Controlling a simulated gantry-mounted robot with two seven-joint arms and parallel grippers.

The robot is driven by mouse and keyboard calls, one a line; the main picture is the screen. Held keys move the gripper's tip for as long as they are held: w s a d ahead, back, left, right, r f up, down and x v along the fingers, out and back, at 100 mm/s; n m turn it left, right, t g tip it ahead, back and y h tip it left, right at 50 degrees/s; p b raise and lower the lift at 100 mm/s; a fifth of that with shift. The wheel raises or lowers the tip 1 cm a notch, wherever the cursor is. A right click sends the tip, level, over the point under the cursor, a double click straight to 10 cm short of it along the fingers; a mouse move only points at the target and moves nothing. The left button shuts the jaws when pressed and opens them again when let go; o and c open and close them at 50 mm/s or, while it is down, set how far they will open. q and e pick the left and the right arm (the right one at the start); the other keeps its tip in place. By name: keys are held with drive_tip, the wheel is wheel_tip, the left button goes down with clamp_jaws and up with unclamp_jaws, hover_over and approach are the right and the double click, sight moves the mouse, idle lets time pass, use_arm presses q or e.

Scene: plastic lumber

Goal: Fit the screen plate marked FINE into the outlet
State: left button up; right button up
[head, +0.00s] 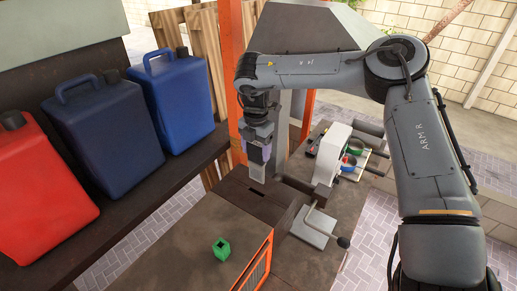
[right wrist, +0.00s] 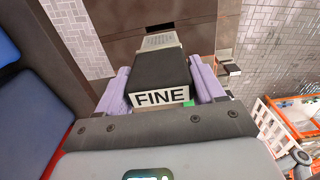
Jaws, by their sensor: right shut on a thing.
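My right gripper (head: 258,150) is shut on the screen plate marked FINE. In the right wrist view, the black grip of the FINE plate (right wrist: 160,78) sits between the two lilac fingers, and its pale perforated end (right wrist: 160,41) points away from the gripper. In the head view the pale plate (head: 257,172) hangs down from the fingers, over the dark brown outlet block (head: 277,208). A narrow dark slot shows in the block's top. The plate's lower end appears just above the block; I cannot tell whether they touch. My left gripper is out of view.
Red (head: 42,185), dark blue (head: 103,140) and blue (head: 178,103) jerrycans stand on a shelf at left. A small green block (head: 221,249) lies on the bench near an orange-framed screen (head: 256,268). A crank handle (head: 316,225) and a white machine (head: 332,153) stand right of the outlet.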

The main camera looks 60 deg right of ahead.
drive_tip(key=shift+a, duration=0.1)
drive_tip(key=b, duration=0.4)
hover_over(256, 179)
drive_tip(key=shift+f, duration=2.4)
drive_tip(key=shift+f+b, duration=0.6)
drive_tip(key=shift+f, duration=0.4)
drive_tip(key=shift+f+b, duration=1.15)
drive_tip(key=shift+f, duration=0.35)
drive_tip(key=shift+f+b, duration=1.2)
drive_tip(key=shift+f, duration=0.25)
drive_tip(key=shift+f+b, duration=0.3)
drive_tip(key=shift+f, duration=0.25)
drive_tip(key=o, duration=1.3)
drive_tip(key=shift+c, duration=0.2)
